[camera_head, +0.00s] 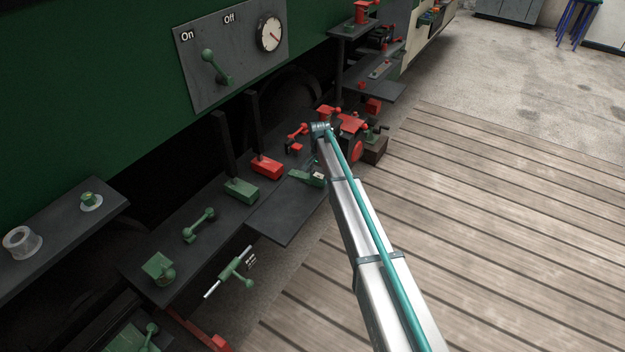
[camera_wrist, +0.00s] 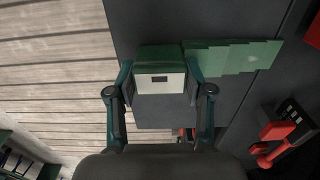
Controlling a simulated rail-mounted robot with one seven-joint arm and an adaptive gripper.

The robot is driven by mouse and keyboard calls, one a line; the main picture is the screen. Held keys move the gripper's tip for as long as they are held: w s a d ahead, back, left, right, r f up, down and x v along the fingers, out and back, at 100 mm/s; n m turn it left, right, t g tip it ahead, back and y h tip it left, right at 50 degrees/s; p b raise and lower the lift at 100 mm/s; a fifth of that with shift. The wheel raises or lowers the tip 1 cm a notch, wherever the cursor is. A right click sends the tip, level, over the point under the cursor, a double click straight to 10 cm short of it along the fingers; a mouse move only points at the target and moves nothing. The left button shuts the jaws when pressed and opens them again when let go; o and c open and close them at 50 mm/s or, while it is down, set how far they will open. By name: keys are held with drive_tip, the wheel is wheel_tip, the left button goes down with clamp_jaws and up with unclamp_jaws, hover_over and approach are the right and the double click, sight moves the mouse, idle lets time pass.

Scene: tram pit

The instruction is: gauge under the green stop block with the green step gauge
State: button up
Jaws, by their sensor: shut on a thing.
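The green step gauge (camera_wrist: 232,56) has a block-shaped handle with a pale face and a dark label, and stepped green plates that run to the right in the wrist view. My gripper (camera_wrist: 160,80) is shut on the handle, one finger on each side. In the head view the gauge (camera_head: 305,177) is over the dark plate; I cannot tell whether it touches it. The green stop block (camera_head: 241,190) is on the dark shelf to its left, at the foot of a black post, apart from the gauge. Its underside gap is hidden. My arm hides most of the gripper there.
A red stop block (camera_head: 266,166) with its own black post stands close to the green one. A red vise-like fixture (camera_head: 351,124) is behind the gauge. Green handles (camera_head: 199,226) are on the shelf in front. The plank floor (camera_head: 500,220) at right is clear.

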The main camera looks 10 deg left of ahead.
drive_tip(key=shift+r, duration=0.2)
drive_tip(key=shift+r+b, duration=0.55)
drive_tip(key=shift+b, duration=0.05)
drive_tip(key=s+r+b, duration=0.5)
drive_tip(key=s+r, duration=0.6)
drive_tip(key=s, duration=0.3)
drive_tip(key=shift+a+r, duration=0.3)
drive_tip(key=shift+a, duration=0.05)
